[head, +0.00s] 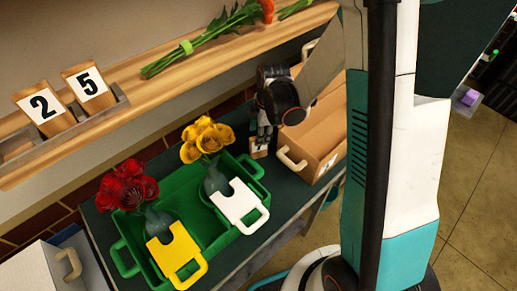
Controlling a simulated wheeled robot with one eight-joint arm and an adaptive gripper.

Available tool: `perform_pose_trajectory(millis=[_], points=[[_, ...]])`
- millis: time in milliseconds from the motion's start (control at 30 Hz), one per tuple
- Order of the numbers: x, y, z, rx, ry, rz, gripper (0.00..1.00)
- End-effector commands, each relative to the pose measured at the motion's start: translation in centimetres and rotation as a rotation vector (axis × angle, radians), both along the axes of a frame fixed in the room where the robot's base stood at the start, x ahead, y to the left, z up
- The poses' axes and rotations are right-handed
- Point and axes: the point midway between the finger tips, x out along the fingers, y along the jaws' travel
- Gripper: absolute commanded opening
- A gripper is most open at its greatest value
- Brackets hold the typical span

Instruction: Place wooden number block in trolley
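My gripper (262,138) points down over the dark green top (222,117) of the trolley, between the green tray and the wooden box. A small wooden block (259,152) with a pale face shows at its dark fingertips, low over or on the trolley top. Its number is too small to read. I cannot tell whether the fingers press on it. Two more wooden number blocks stand in a rack on the wooden shelf, a "2" (42,105) and a "5" (88,83).
The green tray (187,166) holds a red-flower vase (158,221), a yellow-flower vase (213,182), a yellow tag (176,254) and a white tag (238,205). The wooden box (318,137) stands close right of my gripper. Cut stems (200,40) lie on the shelf (150,87).

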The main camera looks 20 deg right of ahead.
Motion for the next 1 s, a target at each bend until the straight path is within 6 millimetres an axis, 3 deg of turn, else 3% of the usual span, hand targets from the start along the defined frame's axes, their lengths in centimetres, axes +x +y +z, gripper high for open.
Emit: perform_pose_trajectory(millis=[100, 367, 567, 600, 1000], points=[[0.15, 0.10, -1.22, 0.000, 0.000, 0.000, 0.43], [0.16, 0.12, -1.40, 0.000, 0.000, 0.000, 0.43], [0.17, 0.10, -1.38, 0.000, 0.000, 0.000, 0.02], [0.17, 0.10, -1.38, 0.000, 0.000, 0.000, 0.00], [0.17, 0.10, -1.06, 0.000, 0.000, 0.000, 0.00]])
